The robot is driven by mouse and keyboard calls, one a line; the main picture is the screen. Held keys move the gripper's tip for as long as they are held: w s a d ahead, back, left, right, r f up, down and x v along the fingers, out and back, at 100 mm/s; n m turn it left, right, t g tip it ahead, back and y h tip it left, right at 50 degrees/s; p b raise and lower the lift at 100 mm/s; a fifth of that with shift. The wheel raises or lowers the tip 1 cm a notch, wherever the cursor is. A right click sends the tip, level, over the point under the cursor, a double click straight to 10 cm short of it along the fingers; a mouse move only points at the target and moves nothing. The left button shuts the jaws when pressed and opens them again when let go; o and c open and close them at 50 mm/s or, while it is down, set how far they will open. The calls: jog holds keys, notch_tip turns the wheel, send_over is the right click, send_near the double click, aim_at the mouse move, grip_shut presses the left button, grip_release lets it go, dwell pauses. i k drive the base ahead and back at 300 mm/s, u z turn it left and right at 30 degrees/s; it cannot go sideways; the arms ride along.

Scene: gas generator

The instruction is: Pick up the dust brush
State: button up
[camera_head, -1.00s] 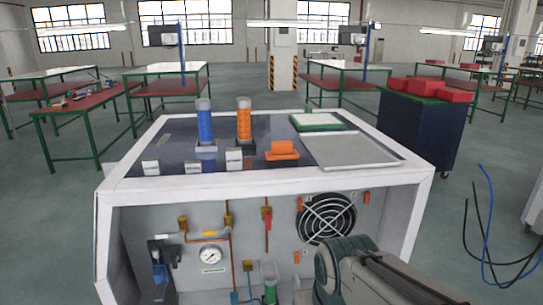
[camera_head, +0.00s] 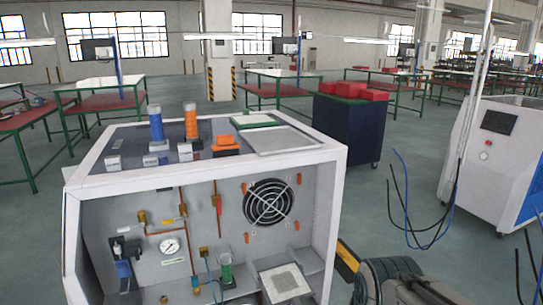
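I cannot make out a dust brush for certain in this view. The open-fronted gas generator (camera_head: 205,167) stands at centre left. On its dark top are a blue cylinder (camera_head: 156,128), an orange cylinder (camera_head: 191,122) and an orange block (camera_head: 223,140), each on a base. A flat grey tray (camera_head: 278,140) lies to their right. My arm shows at the lower right, beside the generator's front right corner. A yellow and black piece shows next to it; I cannot tell what it is. My gripper's fingers are not visible.
A dark cabinet with red boxes (camera_head: 350,92) stands behind the generator. A white and blue machine (camera_head: 500,150) is at right, with loose cables (camera_head: 408,215) hanging before it. A red-topped workbench (camera_head: 20,120) with small items is at far left. Grey floor between is clear.

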aim_at(225, 145)
jog(key=z, duration=0.25)
jog(key=k, duration=0.35)
jog(key=u, duration=1)
jog(key=i, duration=0.7)
jog(key=u, duration=0.5)
jog(key=i, duration=0.85)
jog(key=z, duration=0.35)
